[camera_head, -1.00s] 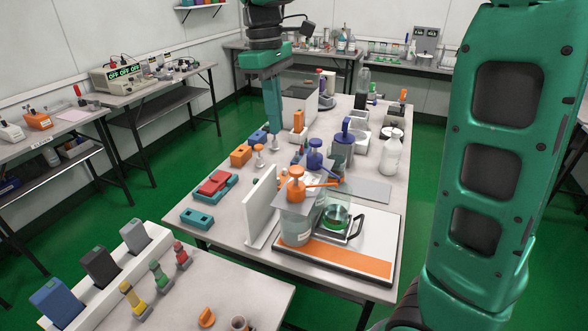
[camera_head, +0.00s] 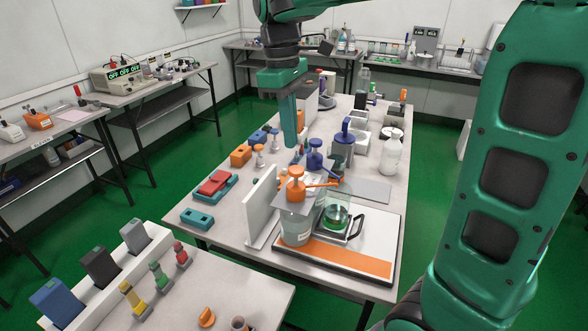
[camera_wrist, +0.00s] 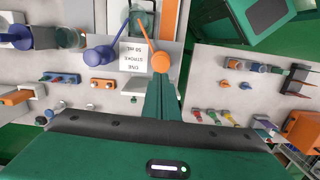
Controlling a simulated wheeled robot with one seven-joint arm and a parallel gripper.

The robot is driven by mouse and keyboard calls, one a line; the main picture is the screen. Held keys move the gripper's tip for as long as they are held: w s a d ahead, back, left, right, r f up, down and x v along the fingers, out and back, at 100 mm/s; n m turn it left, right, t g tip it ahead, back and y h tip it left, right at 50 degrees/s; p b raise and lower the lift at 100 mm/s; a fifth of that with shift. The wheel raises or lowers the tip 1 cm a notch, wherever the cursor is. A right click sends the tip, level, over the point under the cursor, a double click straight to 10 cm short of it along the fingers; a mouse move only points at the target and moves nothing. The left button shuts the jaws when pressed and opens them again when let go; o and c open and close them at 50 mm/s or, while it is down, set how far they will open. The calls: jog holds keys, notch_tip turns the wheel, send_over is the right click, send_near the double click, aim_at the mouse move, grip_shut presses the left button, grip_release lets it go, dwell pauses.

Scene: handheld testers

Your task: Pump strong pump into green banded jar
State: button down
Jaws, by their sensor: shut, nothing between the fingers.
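A pump bottle with an orange head (camera_head: 296,190) and clear body stands at the table's front; its spout points right. The green banded jar (camera_head: 336,216), clear glass with green at its base, stands just right of it. A second pump with a dark blue head (camera_head: 315,160) stands behind. Which pump is the strong one I cannot tell for sure. My gripper (camera_head: 289,145) is shut and empty, pointing down, above and behind the orange pump and touching nothing I can see. In the wrist view the orange head (camera_wrist: 160,62) shows just beyond the fingertips.
A white upright panel (camera_head: 262,207) stands left of the orange pump. A label card (camera_wrist: 135,56) lies between the pumps in the wrist view. A larger blue-topped jug (camera_head: 343,145) and a white bottle (camera_head: 391,155) stand further back. A grey plate (camera_head: 362,190) lies right.

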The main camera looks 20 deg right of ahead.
aim_at(292, 168)
jog(key=shift+s+d+f, duration=0.1)
jog(key=shift+f, duration=1.2)
jog(key=shift+s+d+f, duration=0.1)
jog(key=shift+f, duration=1.2)
jog(key=shift+f, duration=0.1)
jog(key=shift+f, duration=1.6)
jog(key=shift+w+a+r, duration=0.25)
jog(key=shift+w+a, duration=0.3)
jog(key=shift+w+a+r, duration=0.25)
jog(key=shift+w+a, duration=0.25)
jog(key=shift+w, duration=0.05)
